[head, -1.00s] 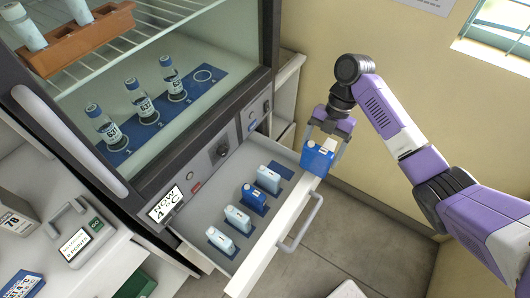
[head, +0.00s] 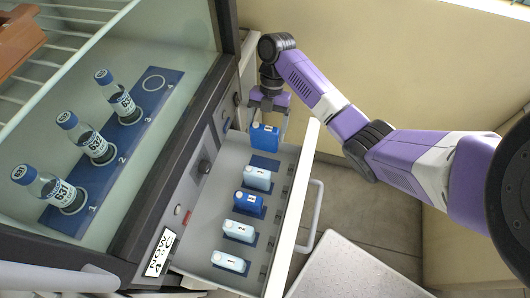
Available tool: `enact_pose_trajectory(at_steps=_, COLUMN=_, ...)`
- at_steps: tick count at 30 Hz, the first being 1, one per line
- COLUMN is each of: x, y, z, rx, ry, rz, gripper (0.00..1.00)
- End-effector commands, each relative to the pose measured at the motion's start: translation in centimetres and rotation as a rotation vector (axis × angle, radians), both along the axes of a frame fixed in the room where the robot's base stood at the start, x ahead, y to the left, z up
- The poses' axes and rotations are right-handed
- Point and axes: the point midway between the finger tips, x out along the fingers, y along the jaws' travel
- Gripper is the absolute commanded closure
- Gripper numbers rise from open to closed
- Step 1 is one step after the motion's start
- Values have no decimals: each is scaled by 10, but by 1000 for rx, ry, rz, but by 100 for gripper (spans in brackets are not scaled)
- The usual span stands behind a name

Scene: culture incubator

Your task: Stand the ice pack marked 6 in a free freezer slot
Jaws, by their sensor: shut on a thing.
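My gripper (head: 268,119) is shut on a blue ice pack (head: 264,140) and holds it upright at the far end of the open freezer drawer (head: 282,215). The mark on this pack is too small to read. A bare dark blue slot (head: 264,162) lies just below the held pack in the picture. I cannot tell whether the pack's base touches the drawer. Other packs stand in the slots nearer me: a pale one (head: 257,178), a dark blue one (head: 250,203), another pale one (head: 239,230) and a last pale one (head: 229,262).
The drawer's handle (head: 312,217) sticks out to the right. The incubator above holds vials (head: 115,95) on a blue numbered strip (head: 130,135), with one empty ring. A white surface (head: 355,270) stands at bottom right.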

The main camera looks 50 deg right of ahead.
Motion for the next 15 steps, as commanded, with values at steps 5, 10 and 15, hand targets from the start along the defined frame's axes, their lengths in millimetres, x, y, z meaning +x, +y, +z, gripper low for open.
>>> enact_pose_trajectory(at_steps=5, x=0, y=0, z=-43, rx=1, ry=3, rz=-1, gripper=83)
enact_pose_trajectory(at_steps=10, x=0, y=0, z=-67, rx=0, ry=1, rz=-1, gripper=83)
enact_pose_trajectory(at_steps=15, x=0, y=0, z=-79, rx=0, ry=0, rz=1, gripper=83)
